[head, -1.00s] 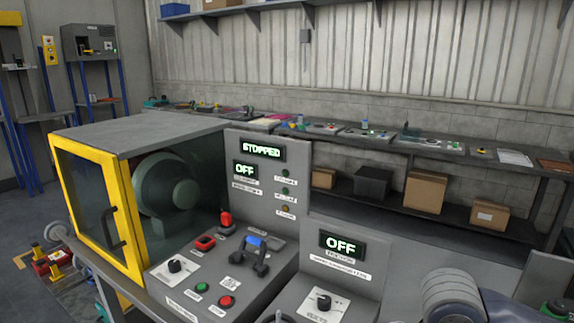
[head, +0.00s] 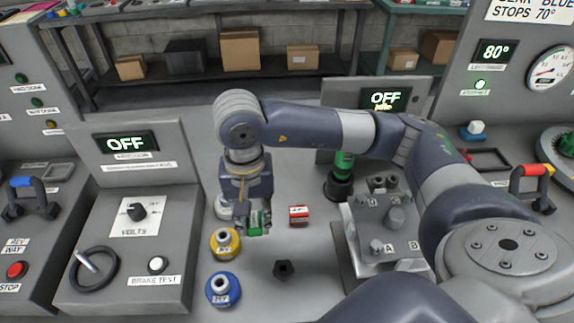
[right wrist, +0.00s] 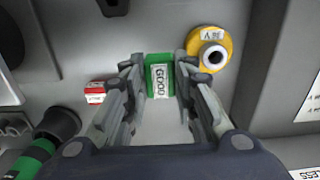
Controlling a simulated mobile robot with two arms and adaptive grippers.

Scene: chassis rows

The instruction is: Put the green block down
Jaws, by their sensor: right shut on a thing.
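The green block (head: 256,219) is between the fingers of my right gripper (head: 256,228), left of the middle in the head view. In the right wrist view the same block (right wrist: 158,75) shows a white label with dark lettering, with a finger of the right gripper (right wrist: 159,92) on each side. The right gripper is shut on it, pointing down over the grey bench top (head: 320,265). I cannot tell whether the block touches the bench or hangs just above it. My left gripper is not in view.
A yellow weight (head: 225,243), a blue weight (head: 223,289) and a partly hidden white one stand left of the gripper. A red block (head: 299,215) and black nut (head: 284,269) lie to its right. A pegged grey fixture (head: 387,238) stands further right.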

